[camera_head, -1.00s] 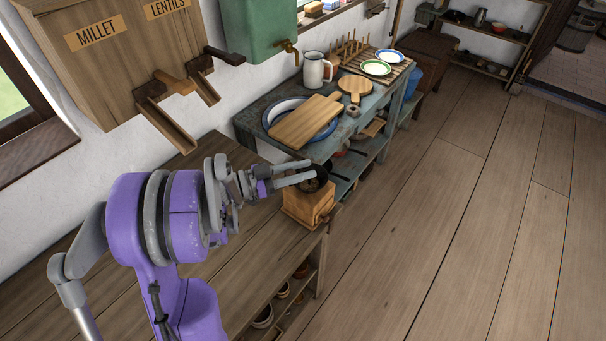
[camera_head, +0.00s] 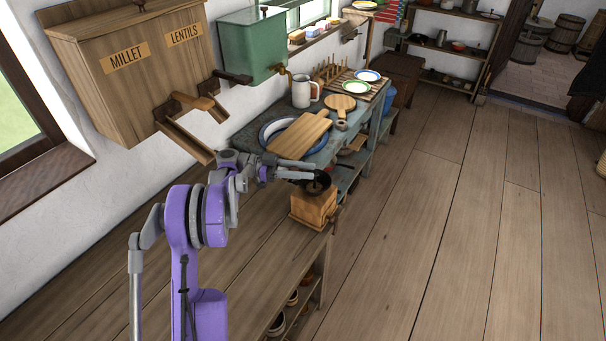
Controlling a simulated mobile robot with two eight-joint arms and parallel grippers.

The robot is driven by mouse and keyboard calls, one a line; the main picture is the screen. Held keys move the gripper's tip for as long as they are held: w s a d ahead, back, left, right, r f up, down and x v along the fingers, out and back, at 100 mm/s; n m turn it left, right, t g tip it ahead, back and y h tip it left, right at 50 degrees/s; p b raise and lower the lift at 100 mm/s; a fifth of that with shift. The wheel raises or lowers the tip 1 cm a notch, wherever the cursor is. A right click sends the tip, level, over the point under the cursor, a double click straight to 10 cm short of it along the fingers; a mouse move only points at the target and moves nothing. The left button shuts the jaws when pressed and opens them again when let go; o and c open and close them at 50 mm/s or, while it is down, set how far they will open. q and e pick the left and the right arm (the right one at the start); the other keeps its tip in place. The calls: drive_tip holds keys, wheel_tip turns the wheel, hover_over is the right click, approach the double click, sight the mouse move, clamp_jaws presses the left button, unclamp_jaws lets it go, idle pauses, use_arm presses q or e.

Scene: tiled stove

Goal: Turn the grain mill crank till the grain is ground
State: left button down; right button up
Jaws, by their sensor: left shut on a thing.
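The grain mill (camera_head: 313,207) is a wooden box with a dark metal bowl (camera_head: 318,184) on top. It stands at the right end of the wooden bench. My left gripper (camera_head: 300,177) reaches in from the left at the height of the bowl, on its near left side. Its fingers are shut on a small part at the top of the mill, likely the crank handle, which the fingers largely hide. The grain inside cannot be made out. My right gripper is not in view.
The bench top (camera_head: 235,275) is bare in front. Behind the mill, a blue-grey washstand holds a cutting board (camera_head: 300,135), a white jug (camera_head: 301,92) and plates. A wooden dispenser (camera_head: 130,75) labelled millet and lentils hangs on the wall. Open floor (camera_head: 430,220) lies right.

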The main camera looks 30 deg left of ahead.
use_arm(q)
drive_tip(key=shift+w+a+m+g+h, duration=0.1)
drive_tip(key=shift+a+m+g+h, duration=0.15)
drive_tip(key=shift+m+g, duration=0.4)
drive_tip(key=shift+w+a+m+g+h, duration=0.1)
drive_tip(key=shift+m+g+h, duration=0.25)
drive_tip(key=shift+g, duration=0.5)
drive_tip(key=c, duration=0.6)
unclamp_jaws()
drive_tip(key=shift+o, duration=0.2)
